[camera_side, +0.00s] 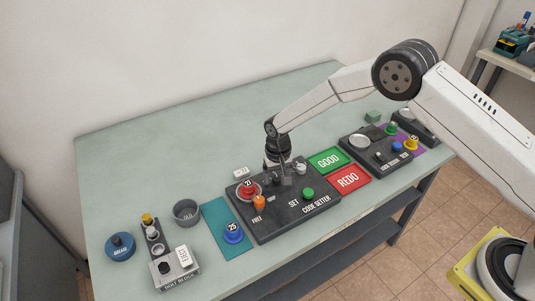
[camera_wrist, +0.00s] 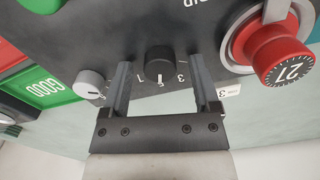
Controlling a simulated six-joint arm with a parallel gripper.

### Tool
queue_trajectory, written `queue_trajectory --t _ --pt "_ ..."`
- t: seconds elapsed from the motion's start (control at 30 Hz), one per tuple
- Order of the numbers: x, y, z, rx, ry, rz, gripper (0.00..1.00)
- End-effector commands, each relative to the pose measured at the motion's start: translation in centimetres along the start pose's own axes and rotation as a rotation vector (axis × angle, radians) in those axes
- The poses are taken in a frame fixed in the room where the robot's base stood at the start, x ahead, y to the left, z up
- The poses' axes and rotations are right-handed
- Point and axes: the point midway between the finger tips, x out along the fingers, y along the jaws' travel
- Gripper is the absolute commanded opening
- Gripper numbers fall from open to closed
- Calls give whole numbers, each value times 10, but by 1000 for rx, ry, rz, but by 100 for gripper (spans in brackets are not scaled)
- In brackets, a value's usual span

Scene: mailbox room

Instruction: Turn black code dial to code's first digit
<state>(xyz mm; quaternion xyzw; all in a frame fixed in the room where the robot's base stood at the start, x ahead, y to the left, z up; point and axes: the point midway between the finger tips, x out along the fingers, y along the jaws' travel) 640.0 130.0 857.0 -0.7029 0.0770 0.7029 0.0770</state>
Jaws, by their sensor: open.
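The black code dial (camera_wrist: 160,68) is on the dark code setter panel (camera_side: 322,204). A pale mark on it points toward the bottom of the wrist view, by a digit I cannot read surely; 1 and 3 flank it. My gripper (camera_wrist: 159,82) is open, one finger on each side of the dial, with gaps showing. In the side view my gripper (camera_side: 285,177) is down at the panel's back and hides the dial. A white tag (camera_wrist: 229,90) near the right finger bears a partly hidden code; a 3 shows. The tag lies behind the panel in the side view (camera_side: 240,173).
A light grey knob (camera_wrist: 91,83) stands left of the fingers. A red knob marked 27 (camera_wrist: 284,58) stands right.

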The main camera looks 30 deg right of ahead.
Motion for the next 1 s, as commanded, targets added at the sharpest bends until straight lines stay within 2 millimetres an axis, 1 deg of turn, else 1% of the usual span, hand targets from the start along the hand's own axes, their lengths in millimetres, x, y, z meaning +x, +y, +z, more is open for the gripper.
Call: queue_trajectory --t 0.17,0.27,0.7,0.83,1.0 --pt "-7 0 0 0 0 0 79" --pt "-15 0 0 0 1 -1 79" --pt "-67 0 0 0 2 -1 79" --pt "-75 0 0 0 0 0 79" --pt "-78 0 0 0 -1 1 79"
